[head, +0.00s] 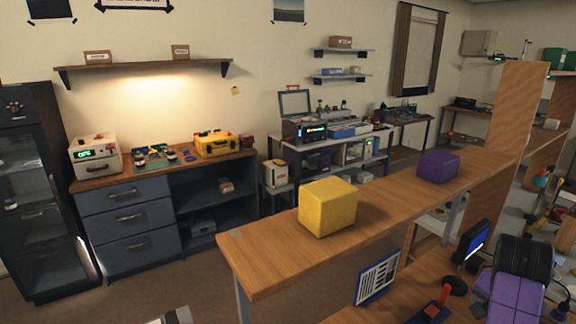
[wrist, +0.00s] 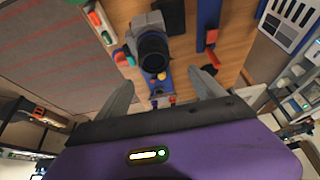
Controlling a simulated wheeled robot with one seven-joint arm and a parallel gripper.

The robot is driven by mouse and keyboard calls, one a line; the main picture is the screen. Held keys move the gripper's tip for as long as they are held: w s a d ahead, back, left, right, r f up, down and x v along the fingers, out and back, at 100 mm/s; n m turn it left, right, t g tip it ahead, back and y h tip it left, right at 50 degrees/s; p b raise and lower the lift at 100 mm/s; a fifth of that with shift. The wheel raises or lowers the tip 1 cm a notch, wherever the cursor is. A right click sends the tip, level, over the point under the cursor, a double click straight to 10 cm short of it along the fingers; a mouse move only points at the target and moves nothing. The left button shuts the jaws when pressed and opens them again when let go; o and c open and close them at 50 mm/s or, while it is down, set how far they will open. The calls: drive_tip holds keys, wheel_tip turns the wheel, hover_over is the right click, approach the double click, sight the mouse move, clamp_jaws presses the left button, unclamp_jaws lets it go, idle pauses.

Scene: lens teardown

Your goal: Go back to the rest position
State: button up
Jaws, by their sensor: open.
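My gripper (wrist: 163,95) shows in the wrist view with its two grey fingers spread apart and nothing between them. Beyond the fingers, a black lens-like cylinder (wrist: 153,50) stands on a blue holder over a wooden bench top (wrist: 205,12). The gripper is apart from it. In the head view my purple and black arm shows at the bottom right, and the fingertips are not visible there.
A long wooden counter (head: 265,265) bears a yellow box (head: 328,207) and a purple box (head: 438,166). A dark monitor (head: 474,243) and a striped blue-edged panel (head: 377,278) are near my arm. A drawer cabinet (head: 127,218) stands at left. Open floor (head: 160,290) lies in front of it.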

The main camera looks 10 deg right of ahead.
drive_tip(key=w+d+r+n+t+h, duration=0.3)
drive_tip(key=w+r+n+t+h, duration=0.15)
drive_tip(key=w+r+t, duration=0.2)
drive_tip(key=s+a+f+n+t+y+b, duration=0.15)
drive_tip(key=s+a+n+t, duration=0.35)
drive_tip(key=a, duration=0.7)
drive_tip(key=s+a+f+n+t+y+b, duration=0.1)
drive_tip(key=s+a+f+n+t+y, duration=0.25)
drive_tip(key=s+a, duration=0.6)
drive_tip(key=s+a+f+g+y+b, duration=0.1)
drive_tip(key=s+a+f+y, duration=0.1)
drive_tip(key=s+a, duration=0.6)
drive_tip(key=s+a+f+n+g+y+b, duration=0.1)
drive_tip(key=s+a+f+y, duration=0.1)
drive_tip(key=s+a, duration=0.6)
drive_tip(key=s+f, duration=0.1)
drive_tip(key=s, duration=0.3)
drive_tip(key=shift+s+f, duration=0.25)
drive_tip(key=shift+s, duration=0.15)
